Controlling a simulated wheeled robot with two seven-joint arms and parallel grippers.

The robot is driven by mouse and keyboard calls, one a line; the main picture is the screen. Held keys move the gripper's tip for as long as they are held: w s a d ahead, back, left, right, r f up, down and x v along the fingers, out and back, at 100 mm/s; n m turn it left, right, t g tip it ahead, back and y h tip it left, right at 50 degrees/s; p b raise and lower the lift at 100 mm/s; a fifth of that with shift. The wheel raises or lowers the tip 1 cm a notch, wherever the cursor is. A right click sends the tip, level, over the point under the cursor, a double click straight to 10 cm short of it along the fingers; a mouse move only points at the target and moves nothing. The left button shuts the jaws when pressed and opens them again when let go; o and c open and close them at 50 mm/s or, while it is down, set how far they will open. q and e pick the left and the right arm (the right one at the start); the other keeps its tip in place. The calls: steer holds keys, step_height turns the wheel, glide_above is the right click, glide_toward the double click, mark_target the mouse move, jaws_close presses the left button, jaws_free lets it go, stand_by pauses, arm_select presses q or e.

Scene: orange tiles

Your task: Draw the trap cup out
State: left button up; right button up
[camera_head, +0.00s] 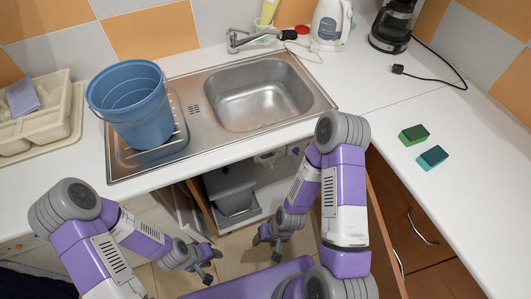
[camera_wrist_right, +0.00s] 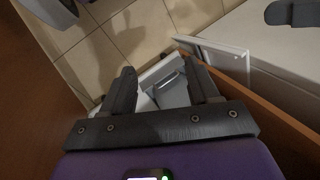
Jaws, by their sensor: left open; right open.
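Under the sink the cabinet is open. A small whitish fitting (camera_head: 268,157) shows high inside it, below the sink (camera_head: 258,92); I cannot tell whether it is the trap cup, as the counter edge and my right arm hide much of that space. My right gripper (camera_head: 268,246) is open and empty, low in front of the cabinet opening. In the right wrist view its two fingers (camera_wrist_right: 162,88) stand apart over a pale container with a grey part (camera_wrist_right: 172,92). My left gripper (camera_head: 206,262) is open and empty, low and further left.
A grey bin (camera_head: 232,190) stands inside the cabinet. An open wooden door (camera_head: 383,215) is right of my right arm. A blue bucket (camera_head: 140,115) stands on the drainboard. Two sponges (camera_head: 414,135) (camera_head: 432,157) lie on the right counter. Tiled floor (camera_wrist_right: 130,40) is clear in front.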

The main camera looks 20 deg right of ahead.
mark_target(268, 160)
stand_by(0.3)
